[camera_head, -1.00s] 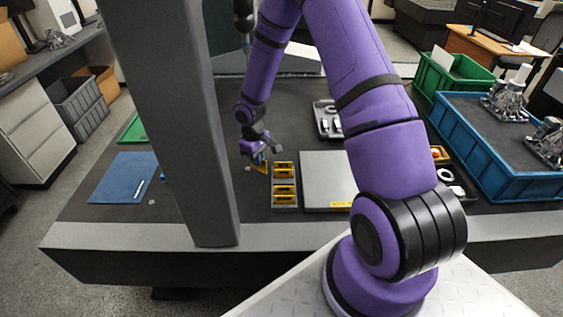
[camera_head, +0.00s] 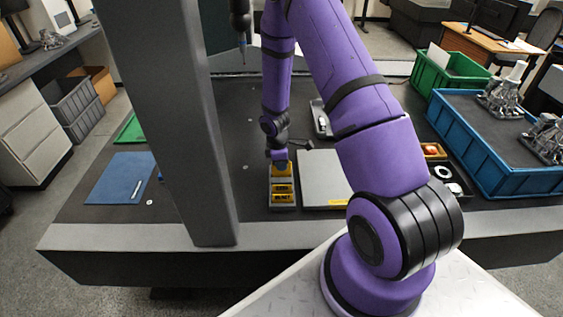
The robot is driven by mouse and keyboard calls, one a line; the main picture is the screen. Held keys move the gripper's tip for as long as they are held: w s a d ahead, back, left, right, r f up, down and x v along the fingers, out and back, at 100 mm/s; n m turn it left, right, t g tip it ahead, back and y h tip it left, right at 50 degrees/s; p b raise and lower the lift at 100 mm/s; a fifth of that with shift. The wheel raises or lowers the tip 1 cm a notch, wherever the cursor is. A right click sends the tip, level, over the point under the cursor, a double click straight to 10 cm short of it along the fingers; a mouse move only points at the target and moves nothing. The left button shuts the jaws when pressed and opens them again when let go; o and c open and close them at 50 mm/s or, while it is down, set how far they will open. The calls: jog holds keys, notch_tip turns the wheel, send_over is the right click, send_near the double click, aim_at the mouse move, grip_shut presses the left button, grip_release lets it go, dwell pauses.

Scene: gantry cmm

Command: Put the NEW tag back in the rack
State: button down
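The rack (camera_head: 270,201) is a small grey holder near the front of the dark table, with several yellow tags in it. Two yellow tags with dark lettering (camera_head: 283,197) show at its front; the lettering is too small to read surely. My gripper (camera_head: 280,167) points down over the rack's rear end. It appears shut on a yellow tag (camera_head: 282,173), taken to be the NEW tag, at the rear of the rack. The fingers are small and partly merge with the tag. I cannot tell whether the tag is seated in a slot.
A grey plate (camera_head: 323,180) lies right of the rack. A grey upright column (camera_head: 175,130) stands to the left, with a blue mat (camera_head: 122,178) beyond it. A blue crate (camera_head: 500,175) stands on the right. The table between column and rack is clear.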

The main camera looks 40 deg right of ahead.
aim_at(282, 177)
jog(key=shift+f, duration=0.4)
jog(key=shift+f, duration=0.2)
jog(key=shift+f, duration=0.85)
jog(key=shift+f, duration=1.85)
dwell(1.8)
jog(key=c, duration=1)
grip_release()
jog(key=shift+r, duration=0.1)
jog(key=shift+r, duration=3.4)
